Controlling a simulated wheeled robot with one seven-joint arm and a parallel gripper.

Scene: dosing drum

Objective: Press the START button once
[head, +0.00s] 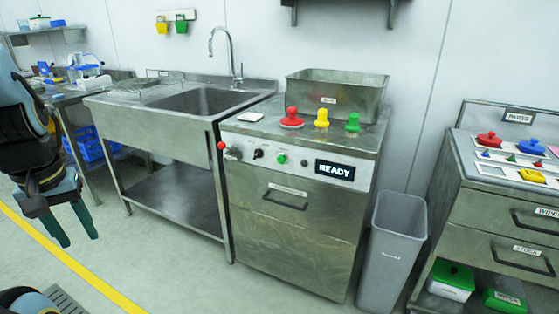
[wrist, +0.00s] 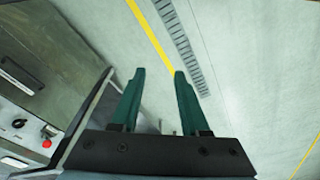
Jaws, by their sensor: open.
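A green round button (head: 282,159) sits on the front control panel of the steel dosing cabinet (head: 290,225), in the middle of the head view. Its lettering is too small to read, so I cannot confirm that it is START. The display (head: 335,170) to its right reads READY. My gripper (head: 78,239) hangs at the far left, well apart from the cabinet, with its green fingers pointing down. In the wrist view my gripper (wrist: 159,74) is open and empty above the floor.
A red ball-ended part (head: 221,145) and a black knob (head: 258,154) are left of the green button. Red, yellow and green knobbed pieces stand on top. A sink (head: 200,103) is left, a grey bin (head: 393,245) right. Open floor lies in front.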

